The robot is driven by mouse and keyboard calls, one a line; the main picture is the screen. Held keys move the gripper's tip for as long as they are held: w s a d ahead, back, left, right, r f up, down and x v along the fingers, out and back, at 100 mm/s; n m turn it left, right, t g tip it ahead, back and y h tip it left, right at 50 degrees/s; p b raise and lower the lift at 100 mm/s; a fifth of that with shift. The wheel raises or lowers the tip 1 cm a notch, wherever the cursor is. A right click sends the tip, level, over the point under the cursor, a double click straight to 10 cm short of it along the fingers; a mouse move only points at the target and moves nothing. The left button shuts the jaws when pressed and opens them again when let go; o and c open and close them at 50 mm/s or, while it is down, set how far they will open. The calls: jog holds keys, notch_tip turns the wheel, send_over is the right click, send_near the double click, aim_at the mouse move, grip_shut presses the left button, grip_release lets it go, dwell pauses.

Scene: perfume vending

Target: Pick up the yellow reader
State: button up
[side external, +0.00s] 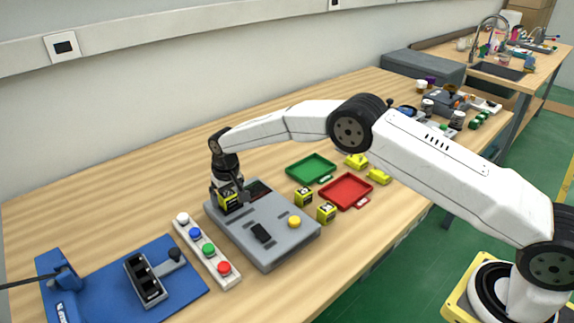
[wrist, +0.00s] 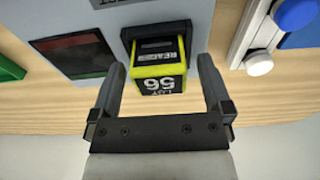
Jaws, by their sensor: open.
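The yellow reader (wrist: 160,66) is a small yellow-and-black block with a label showing "56" or "95" and part of the word "READER". In the wrist view it sits at a dark slot of the grey machine (wrist: 75,12). My gripper (wrist: 160,75) is open, with one finger on each side of the reader and visible gaps to both. In the side external view the reader (side external: 228,199) is at the far left corner of the grey machine (side external: 270,240), directly below my gripper (side external: 232,190), which partly hides it.
Yellow-and-black blocks (side external: 326,212) stand right of the machine, near a green tray (side external: 310,168) and a red tray (side external: 346,192). A white strip with coloured buttons (side external: 208,250) lies along the machine's left side. A blue board (side external: 185,285) lies further left.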

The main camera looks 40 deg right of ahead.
aim_at(227, 192)
jog(key=shift+c, duration=0.2)
grip_shut()
jog(key=shift+r, duration=0.2)
jog(key=shift+r, duration=1.5)
jog(key=s+d+r, duration=0.2)
jog(key=s+r, duration=0.7)
jog(key=s, duration=0.4)
jog(key=shift+s+d+r, duration=0.25)
jog(key=shift+s+r, duration=0.1)
jog(key=shift+s, duration=0.05)
